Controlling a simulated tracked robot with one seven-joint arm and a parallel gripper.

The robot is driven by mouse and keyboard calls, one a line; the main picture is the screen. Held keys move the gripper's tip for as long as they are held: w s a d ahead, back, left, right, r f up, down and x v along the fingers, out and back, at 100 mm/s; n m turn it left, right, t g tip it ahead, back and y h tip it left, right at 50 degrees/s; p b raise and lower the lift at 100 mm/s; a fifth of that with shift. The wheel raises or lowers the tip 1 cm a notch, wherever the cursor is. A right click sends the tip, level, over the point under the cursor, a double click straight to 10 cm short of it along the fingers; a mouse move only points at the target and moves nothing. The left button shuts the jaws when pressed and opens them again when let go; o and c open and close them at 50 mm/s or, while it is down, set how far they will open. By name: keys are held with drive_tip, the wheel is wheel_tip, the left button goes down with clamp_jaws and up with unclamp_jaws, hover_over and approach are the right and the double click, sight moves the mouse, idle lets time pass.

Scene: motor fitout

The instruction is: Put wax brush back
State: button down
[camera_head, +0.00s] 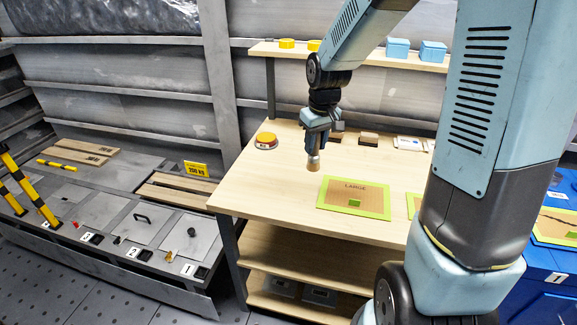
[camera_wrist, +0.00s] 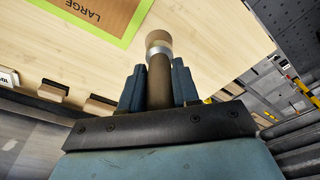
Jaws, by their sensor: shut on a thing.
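The wax brush has a brown handle and a light tan round head with a pale metal band. In the wrist view the brush (camera_wrist: 158,50) sticks out from between the two dark blue fingers of my gripper (camera_wrist: 159,88), which are shut on its handle. In the head view my gripper (camera_head: 318,145) points down over the wooden workbench (camera_head: 285,190), with the brush head (camera_head: 314,164) lowest. The brush hangs upright, head down, left of the green-framed board marked LARGE (camera_head: 353,197). I cannot tell whether the head touches the bench top.
An orange-topped round tin (camera_head: 266,140) stands on the bench to the left. Small brown blocks (camera_head: 368,138) and white labelled items (camera_head: 409,143) stand along the back. A shelf (camera_head: 262,49) with yellow tins and blue boxes (camera_head: 398,48) runs above. The bench's front left is clear.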

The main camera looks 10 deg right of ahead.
drive_tip(key=shift+w+a+f, duration=0.95)
drive_tip(key=shift+a+f, duration=0.15)
drive_tip(key=shift+f, duration=0.7)
drive_tip(key=shift+w+a+f, duration=0.95)
drive_tip(key=shift+a+f, duration=0.2)
drive_tip(key=shift+f, duration=0.6)
drive_tip(key=shift+w+a+f, duration=0.95)
drive_tip(key=shift+a+f, duration=0.15)
drive_tip(key=shift+f, duration=0.7)
drive_tip(key=c, duration=0.8)
unclamp_jaws()
